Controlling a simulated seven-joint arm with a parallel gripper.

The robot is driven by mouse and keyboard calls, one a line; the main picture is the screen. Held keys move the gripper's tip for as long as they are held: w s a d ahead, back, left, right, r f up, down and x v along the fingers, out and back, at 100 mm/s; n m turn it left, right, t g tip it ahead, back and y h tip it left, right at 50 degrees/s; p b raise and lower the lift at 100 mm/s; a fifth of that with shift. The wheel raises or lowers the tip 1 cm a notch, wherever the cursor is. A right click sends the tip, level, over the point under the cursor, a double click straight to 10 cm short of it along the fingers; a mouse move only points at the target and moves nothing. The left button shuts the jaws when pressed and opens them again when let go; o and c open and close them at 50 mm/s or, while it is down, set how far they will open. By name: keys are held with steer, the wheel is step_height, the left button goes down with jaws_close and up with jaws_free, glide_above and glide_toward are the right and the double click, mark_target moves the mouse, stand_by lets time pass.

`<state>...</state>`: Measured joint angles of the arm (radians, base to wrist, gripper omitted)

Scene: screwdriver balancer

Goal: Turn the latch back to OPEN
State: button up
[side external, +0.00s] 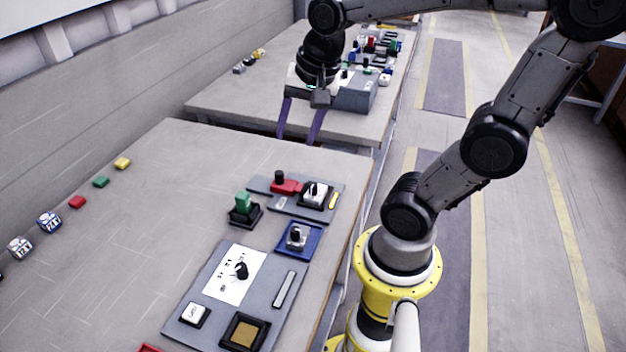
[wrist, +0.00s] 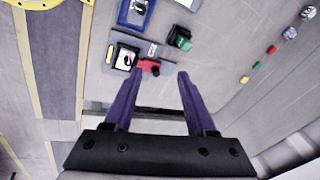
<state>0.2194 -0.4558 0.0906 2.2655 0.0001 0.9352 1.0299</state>
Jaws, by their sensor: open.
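A red latch-like piece (side external: 287,187) with an upright black knob (side external: 279,177) sits on a grey plate (side external: 257,185) near the table's far end. The red piece (wrist: 148,66) also shows in the wrist view, just ahead of the fingertips and between them in the picture. A black lever (side external: 241,269) lies on a white marked card on a larger grey panel; I cannot tell for sure which piece is the latch, and the lettering is unreadable. My gripper (side external: 298,138) is open and empty, raised beyond the far edge of the near table, apart from everything. Its purple fingers (wrist: 155,77) point toward the plate.
A white switch box (side external: 318,195) shares the plate with the red piece. A green block in a black holder (side external: 243,209) and a blue tray (side external: 299,240) stand close by. Several small blocks line the left side. A second cluttered table (side external: 225,105) stands behind. The table's left middle is clear.

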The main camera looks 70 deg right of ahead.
steer(key=w+d+f+m+g, duration=0.2)
steer(key=d+f+m, duration=0.2)
steer(key=d+m, duration=0.15)
steer(key=m+g, duration=0.2)
glide_above(313, 185)
step_height(313, 185, down, 4)
steer(key=shift+y, duration=0.4)
step_height(313, 185, down, 13)
steer(key=shift+f, duration=0.1)
jaws_close()
